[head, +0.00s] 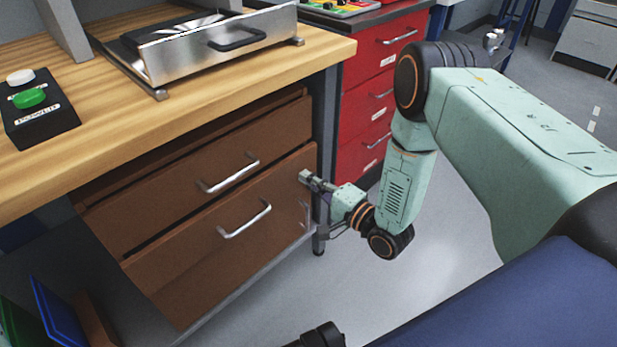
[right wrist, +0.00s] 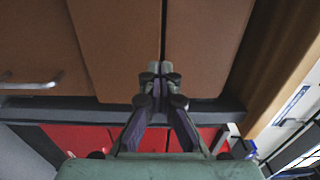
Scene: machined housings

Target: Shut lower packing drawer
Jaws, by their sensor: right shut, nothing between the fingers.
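The lower packing drawer (head: 190,263) is the lower brown drawer under the wooden bench, with a silver bar handle (head: 245,220). My right gripper (head: 306,177) is shut and empty at the upper right end of this front, away from the handle. In the right wrist view the closed fingertips (right wrist: 152,72) lie against or just before the brown drawer face (right wrist: 120,45), close to the gap; contact is unclear. My left gripper is not in view.
The upper brown drawer (head: 185,180) has its own handle. A metal tray (head: 218,48) and a button box (head: 42,110) stand on the bench (head: 130,120). A red cabinet (head: 385,85) is at the right behind a bench leg. Bins lie on the floor lower left.

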